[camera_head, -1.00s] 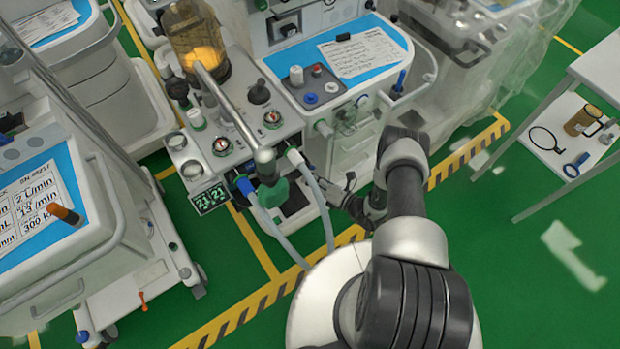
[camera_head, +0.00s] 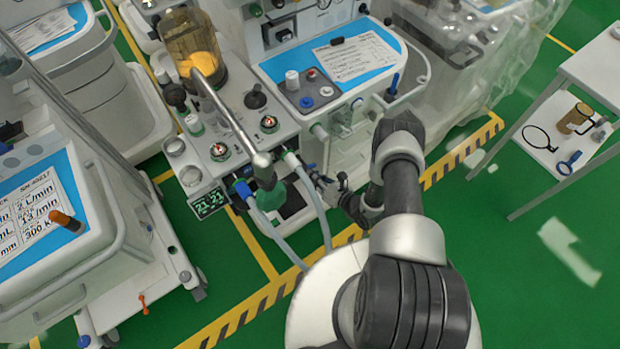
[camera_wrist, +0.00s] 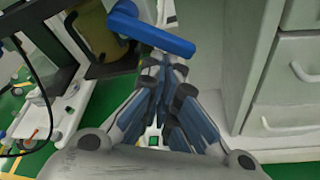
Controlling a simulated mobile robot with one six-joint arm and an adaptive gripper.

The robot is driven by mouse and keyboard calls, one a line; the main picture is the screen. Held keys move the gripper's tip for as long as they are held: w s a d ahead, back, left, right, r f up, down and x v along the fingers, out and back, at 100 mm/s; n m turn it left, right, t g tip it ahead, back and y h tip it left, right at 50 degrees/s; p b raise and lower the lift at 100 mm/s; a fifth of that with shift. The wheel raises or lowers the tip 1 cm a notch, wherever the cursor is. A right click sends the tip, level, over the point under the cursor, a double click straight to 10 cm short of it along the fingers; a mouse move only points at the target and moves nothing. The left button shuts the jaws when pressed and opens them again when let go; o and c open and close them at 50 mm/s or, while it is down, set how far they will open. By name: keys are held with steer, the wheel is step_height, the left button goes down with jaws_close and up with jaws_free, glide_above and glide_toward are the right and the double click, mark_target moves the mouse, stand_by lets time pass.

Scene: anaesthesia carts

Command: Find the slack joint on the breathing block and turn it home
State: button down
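The breathing block (camera_head: 205,160) is grey, with round gauges, an amber canister (camera_head: 190,45) and a silver pipe (camera_head: 232,118). A green bag neck (camera_head: 270,196) hangs under the pipe's end. No joint is visibly loose at this size. My gripper (camera_head: 327,184) is low to the right of the hoses. In the wrist view its blue-padded fingers (camera_wrist: 165,72) are close together, just below a blue bar (camera_wrist: 155,32); whether they grip it is unclear.
A cart with drawers (camera_head: 345,140) stands close behind my gripper; its drawers (camera_wrist: 295,85) fill the right of the wrist view. Another cart (camera_head: 60,225) stands left. A white table (camera_head: 595,70) is at right, with open green floor before it.

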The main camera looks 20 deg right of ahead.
mark_target(315, 166)
steer(key=shift+w+d+r+n+h+p, duration=0.2)
steer(key=shift+w+d+r+n+h, duration=0.1)
steer(key=shift+d+r+n, duration=0.25)
steer(key=shift+w+d+r+n+h+p, duration=0.2)
steer(key=shift+d+r+n+h, duration=0.1)
steer(key=shift+d+r+n, duration=0.25)
steer(key=shift+d+r, duration=0.25)
steer(key=shift+f, duration=0.1)
